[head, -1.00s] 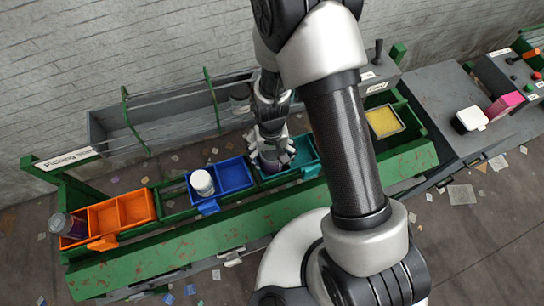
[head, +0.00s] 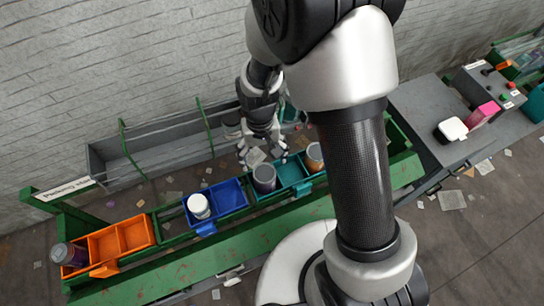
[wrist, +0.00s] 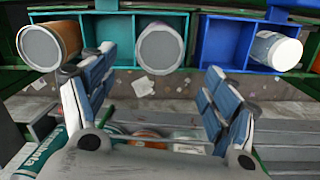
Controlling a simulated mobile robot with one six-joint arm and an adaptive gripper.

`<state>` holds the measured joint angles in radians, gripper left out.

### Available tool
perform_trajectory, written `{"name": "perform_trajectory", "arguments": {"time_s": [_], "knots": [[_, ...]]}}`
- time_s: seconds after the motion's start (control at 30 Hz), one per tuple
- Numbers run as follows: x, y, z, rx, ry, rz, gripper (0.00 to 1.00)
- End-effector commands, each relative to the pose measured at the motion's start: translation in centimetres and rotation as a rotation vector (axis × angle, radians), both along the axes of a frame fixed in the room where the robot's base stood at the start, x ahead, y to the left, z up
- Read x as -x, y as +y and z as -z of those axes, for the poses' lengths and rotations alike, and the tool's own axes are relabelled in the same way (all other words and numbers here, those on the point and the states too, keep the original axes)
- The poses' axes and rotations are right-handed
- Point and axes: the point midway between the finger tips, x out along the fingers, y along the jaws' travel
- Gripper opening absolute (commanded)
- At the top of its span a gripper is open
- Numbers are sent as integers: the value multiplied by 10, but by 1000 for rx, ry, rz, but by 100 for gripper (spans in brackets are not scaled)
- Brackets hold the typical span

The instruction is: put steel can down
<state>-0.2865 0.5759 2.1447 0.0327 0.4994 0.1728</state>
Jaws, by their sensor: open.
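The steel can (head: 264,179), grey with a dull round end, stands in the left compartment of the teal bin (head: 291,173). In the wrist view the can (wrist: 160,47) sits at the top middle, with the teal bin (wrist: 113,27) around it. My gripper (head: 263,158) is open and empty, on the wall side of the teal bin and apart from the can. In the wrist view its two blue-padded fingers are spread wide, with clear space between them. Nothing is held.
A white can (head: 199,206) stands in the blue bin (head: 231,195). A dark jar (head: 68,254) stands in the orange bin (head: 135,232). A brown can (head: 315,157) is at the teal bin's right end. A grey trough (head: 115,148) runs along the wall behind.

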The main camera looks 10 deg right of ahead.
Motion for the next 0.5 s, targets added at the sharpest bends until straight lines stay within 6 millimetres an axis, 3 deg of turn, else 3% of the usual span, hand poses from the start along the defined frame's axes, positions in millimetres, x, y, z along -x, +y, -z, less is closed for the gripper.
{"name": "perform_trajectory", "arguments": {"time_s": [0.17, 0.23, 0.37, 0.5], "knots": [[-1, -1, -6, -1, -5, 2, 79], [-2, -5, -20, -6, -22, 5, 79], [-3, -18, -72, -23, -85, 16, 79], [13, -41, -140, -38, -172, 32, 79]]}}
